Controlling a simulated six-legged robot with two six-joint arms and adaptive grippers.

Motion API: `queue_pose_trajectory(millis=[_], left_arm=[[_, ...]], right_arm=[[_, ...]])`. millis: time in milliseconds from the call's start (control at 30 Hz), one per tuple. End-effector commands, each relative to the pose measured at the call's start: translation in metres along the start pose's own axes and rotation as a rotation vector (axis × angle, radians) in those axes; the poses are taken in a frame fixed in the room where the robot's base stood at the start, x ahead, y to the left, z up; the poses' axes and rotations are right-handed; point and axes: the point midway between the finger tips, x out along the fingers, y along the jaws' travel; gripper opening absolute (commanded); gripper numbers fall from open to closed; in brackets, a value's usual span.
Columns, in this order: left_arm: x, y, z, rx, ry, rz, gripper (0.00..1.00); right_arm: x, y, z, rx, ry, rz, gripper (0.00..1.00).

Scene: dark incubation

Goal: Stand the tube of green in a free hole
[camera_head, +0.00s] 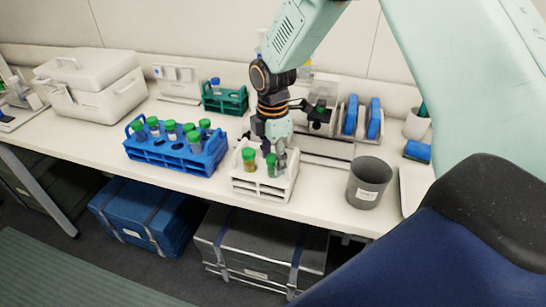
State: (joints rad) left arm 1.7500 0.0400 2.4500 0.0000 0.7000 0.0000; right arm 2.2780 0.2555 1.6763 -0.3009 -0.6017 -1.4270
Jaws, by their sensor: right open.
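A white rack (262,187) stands near the front edge of the bench. A tube with a green cap and brownish-yellow contents (249,160) stands upright in its left part. A green tube (271,165) stands in the rack to the right of it, directly at my right gripper's fingers. My right gripper (277,157) points down over the rack with its jaws open; whether a finger touches the green tube I cannot tell. A blue rack (175,158) to the left holds several green-capped tubes. My left gripper is not in view.
A grey cup (369,183) stands right of the white rack. A green rack (225,100) with a blue-capped tube is behind. A white cooler box (92,85) is at the back left. Blue-faced items (374,118) stand behind the cup. Bare bench shows at front left.

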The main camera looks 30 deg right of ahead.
Motion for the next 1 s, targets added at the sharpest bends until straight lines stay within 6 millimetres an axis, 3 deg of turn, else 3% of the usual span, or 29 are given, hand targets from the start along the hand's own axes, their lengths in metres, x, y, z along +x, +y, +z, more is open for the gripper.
queue_pose_trajectory(millis=[600, 1000], left_arm=[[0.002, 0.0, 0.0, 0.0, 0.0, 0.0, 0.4], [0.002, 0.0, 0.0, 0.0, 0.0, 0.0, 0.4]], right_arm=[[-0.105, 0.001, 0.0, 0.0, 0.0, 0.003, 0.54], [-0.118, 0.0, 0.0, 0.0, 0.0, 0.001, 0.54]])
